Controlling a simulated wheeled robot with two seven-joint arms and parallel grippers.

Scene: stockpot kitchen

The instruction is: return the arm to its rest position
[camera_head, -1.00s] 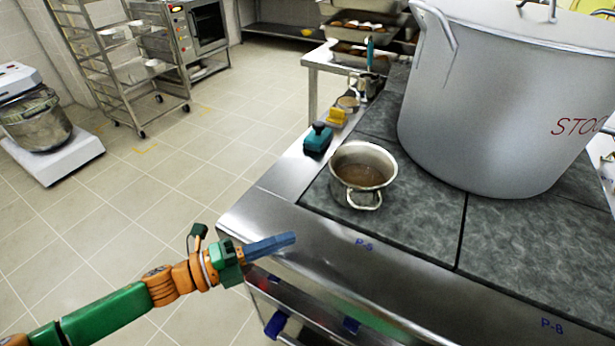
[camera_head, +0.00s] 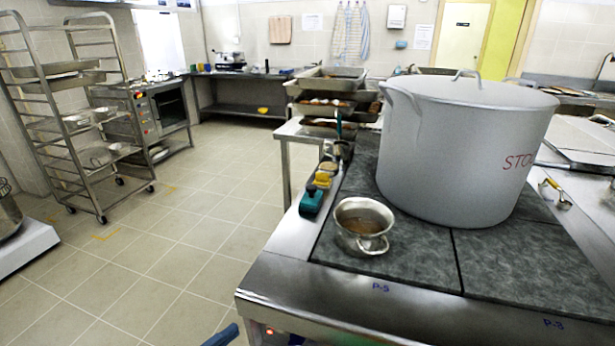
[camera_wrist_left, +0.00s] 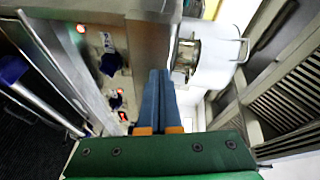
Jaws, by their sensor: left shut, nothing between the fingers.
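My left gripper (camera_head: 222,336) shows only as blue fingertips at the bottom edge of the head view, left of the stove's front corner. In the left wrist view its two blue fingers (camera_wrist_left: 159,100) lie together, shut, with nothing held. The rest of the left arm is below the head view. My right gripper is in neither view.
The stove (camera_head: 400,320) holds a small pot of brown liquid (camera_head: 362,225) and a large lidded stockpot (camera_head: 455,150). A teal-handled item (camera_head: 311,202) lies on its left edge. A wheeled rack (camera_head: 80,150) stands far left. The tiled floor between is clear.

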